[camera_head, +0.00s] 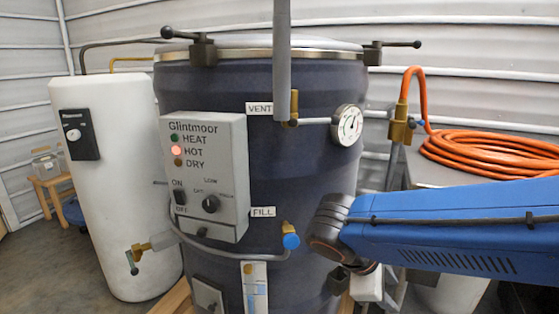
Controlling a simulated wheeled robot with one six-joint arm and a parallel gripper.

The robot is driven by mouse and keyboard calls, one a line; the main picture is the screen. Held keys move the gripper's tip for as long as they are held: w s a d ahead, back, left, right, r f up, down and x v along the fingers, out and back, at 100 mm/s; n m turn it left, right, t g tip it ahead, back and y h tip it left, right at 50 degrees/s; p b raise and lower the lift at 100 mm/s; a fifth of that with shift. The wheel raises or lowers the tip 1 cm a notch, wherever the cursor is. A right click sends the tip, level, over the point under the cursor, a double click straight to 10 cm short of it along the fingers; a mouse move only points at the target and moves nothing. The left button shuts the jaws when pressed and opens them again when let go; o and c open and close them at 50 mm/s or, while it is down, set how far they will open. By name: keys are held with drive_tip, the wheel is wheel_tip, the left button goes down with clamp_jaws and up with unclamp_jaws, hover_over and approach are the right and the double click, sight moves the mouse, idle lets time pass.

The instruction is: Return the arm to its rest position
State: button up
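My blue arm (450,228) reaches in from the right edge. Its dark rounded joint (328,228) is in front of the lower right side of the big dark hopper (300,170). I cannot make out my gripper's fingers; they are not visible past this joint. The hopper stands upright in the middle, with a grey control box (212,175) on its front. The HOT lamp (177,150) glows red. The HEAT lamp (175,138) and DRY lamp (178,162) look unlit.
A blue-knobbed fill valve (291,241) sticks out left of my arm's joint. A gauge (347,125) is above it. A coiled orange hose (490,153) lies behind my arm. A white tank (112,190) stands left, a wooden stool (50,182) beyond it.

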drive_tip(key=s+d+f+m+t+y, duration=0.1)
drive_tip(key=s+d+m+y, duration=0.4)
drive_tip(key=m, duration=0.8)
drive_tip(key=shift+s+d+f+m+t+y, duration=0.35)
drive_tip(key=shift+s+t+y, duration=0.35)
drive_tip(key=shift+s+y, duration=0.35)
idle(0.6)
